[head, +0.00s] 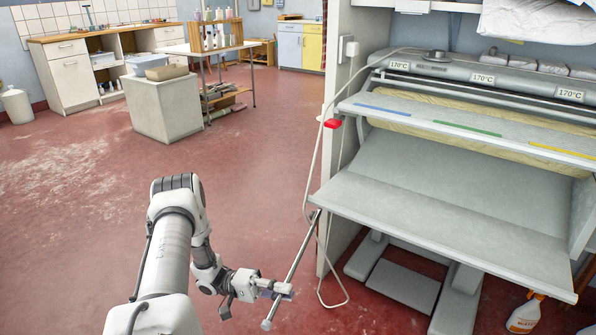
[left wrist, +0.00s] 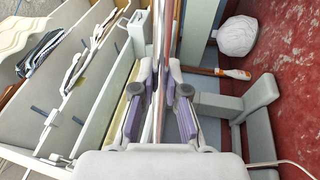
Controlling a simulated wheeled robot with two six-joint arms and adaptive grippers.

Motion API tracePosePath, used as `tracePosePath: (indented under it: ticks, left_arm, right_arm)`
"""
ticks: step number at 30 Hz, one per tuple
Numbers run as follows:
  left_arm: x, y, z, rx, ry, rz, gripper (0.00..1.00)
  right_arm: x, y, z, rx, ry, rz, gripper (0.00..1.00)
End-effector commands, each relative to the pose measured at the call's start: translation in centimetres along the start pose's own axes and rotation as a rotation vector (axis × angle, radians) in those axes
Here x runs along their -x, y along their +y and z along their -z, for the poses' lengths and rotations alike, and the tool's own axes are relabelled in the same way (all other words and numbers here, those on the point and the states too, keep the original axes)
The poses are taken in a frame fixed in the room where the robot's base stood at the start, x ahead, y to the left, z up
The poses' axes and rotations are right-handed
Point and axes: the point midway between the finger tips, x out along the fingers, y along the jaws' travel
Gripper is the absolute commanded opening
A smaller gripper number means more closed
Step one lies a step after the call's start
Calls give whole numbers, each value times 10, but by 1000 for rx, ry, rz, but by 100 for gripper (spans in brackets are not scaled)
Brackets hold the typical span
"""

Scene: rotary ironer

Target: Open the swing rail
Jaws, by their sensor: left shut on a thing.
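The swing rail (head: 301,247) is a thin metal bar at the left end of the grey rotary ironer (head: 440,190). It slants from the ironer's front left corner down toward me and ends in a rounded tip. My left gripper (head: 283,291) is shut on the rail near that free end. In the left wrist view the rail (left wrist: 161,55) runs upright between the purple-padded fingers of the left gripper (left wrist: 163,95). My right gripper is in neither view.
A pale cable (head: 315,160) hangs beside the ironer's left end and loops near the floor, close behind the rail. The red floor (head: 90,240) at left is clear.

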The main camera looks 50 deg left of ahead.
Motion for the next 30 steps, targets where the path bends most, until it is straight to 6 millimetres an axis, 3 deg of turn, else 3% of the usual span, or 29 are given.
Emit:
tracePosePath:
  ticks: [7,19,20,30]
  left_arm:
    - [15,3,2,9,-52,1,0]
    - [16,4,3,7,-56,-1,0]
    - [16,4,3,7,-56,-1,23]
    - [16,4,2,8,-57,-1,25]
  right_arm:
    - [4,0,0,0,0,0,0]
    - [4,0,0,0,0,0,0]
    - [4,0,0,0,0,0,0]
    - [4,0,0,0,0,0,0]
